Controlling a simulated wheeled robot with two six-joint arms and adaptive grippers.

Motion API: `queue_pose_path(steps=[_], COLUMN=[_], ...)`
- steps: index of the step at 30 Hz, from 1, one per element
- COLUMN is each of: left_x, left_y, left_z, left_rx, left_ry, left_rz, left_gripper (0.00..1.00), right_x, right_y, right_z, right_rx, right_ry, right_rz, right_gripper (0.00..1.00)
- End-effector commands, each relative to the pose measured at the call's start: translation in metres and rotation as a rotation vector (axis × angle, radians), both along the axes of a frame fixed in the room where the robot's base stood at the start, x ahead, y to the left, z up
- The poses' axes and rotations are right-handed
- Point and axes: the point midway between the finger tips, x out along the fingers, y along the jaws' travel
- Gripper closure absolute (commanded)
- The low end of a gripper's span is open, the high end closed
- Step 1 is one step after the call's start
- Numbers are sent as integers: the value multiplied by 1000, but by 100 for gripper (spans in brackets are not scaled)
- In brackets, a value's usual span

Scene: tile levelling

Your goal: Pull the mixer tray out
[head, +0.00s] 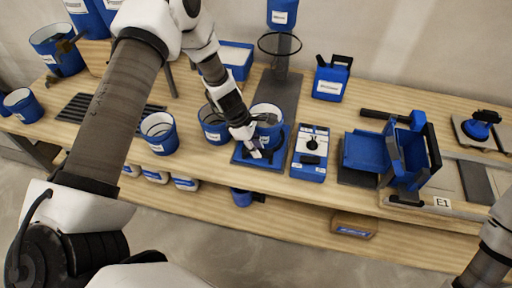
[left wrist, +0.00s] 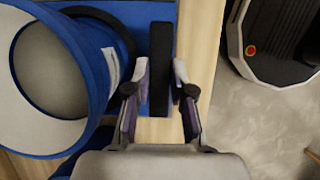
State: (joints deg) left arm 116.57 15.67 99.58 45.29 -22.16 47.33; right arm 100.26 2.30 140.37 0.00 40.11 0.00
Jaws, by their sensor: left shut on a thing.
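The mixer tray (head: 241,158) is a flat blue tray on the wooden bench, near its front edge, and a blue bucket (head: 268,112) with a white label stands on it. My left gripper (head: 258,153) is at the tray's front edge. In the left wrist view, the gripper (left wrist: 160,92) has its fingers on either side of the tray's black handle bar (left wrist: 160,60) and is shut on it. The blue bucket (left wrist: 95,60) fills the left of that view, and part of the blue tray (left wrist: 130,12) shows behind the handle. My right gripper is out of view.
Blue buckets (head: 158,133) stand left of the tray. A blue box with a black switch (head: 310,152) stands close on its right, then a blue hinged device (head: 400,150). A mixer column (head: 283,75) rises behind. The floor in front is clear.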

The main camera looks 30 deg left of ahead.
Motion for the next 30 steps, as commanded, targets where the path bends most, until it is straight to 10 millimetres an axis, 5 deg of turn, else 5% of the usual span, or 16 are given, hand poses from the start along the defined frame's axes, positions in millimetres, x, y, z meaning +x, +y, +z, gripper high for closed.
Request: queue_pose_path(steps=[2, 3, 5, 17, 30], left_x=[1, 1, 1, 1, -8], left_y=[0, 0, 0, 2, 38], left_z=[0, 0, 0, 6, 96], left_rx=[0, 0, 0, -1, -3], left_ry=[-2, -2, -2, -3, -5], left_rz=[1, 1, 1, 2, 2], left_gripper=[100, 74, 53, 52, 52], right_x=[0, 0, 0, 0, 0], right_y=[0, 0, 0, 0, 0], right_z=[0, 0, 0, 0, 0], right_rx=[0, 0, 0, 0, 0], right_ry=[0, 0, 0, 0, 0], right_rz=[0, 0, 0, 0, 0], right_gripper=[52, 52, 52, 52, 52])
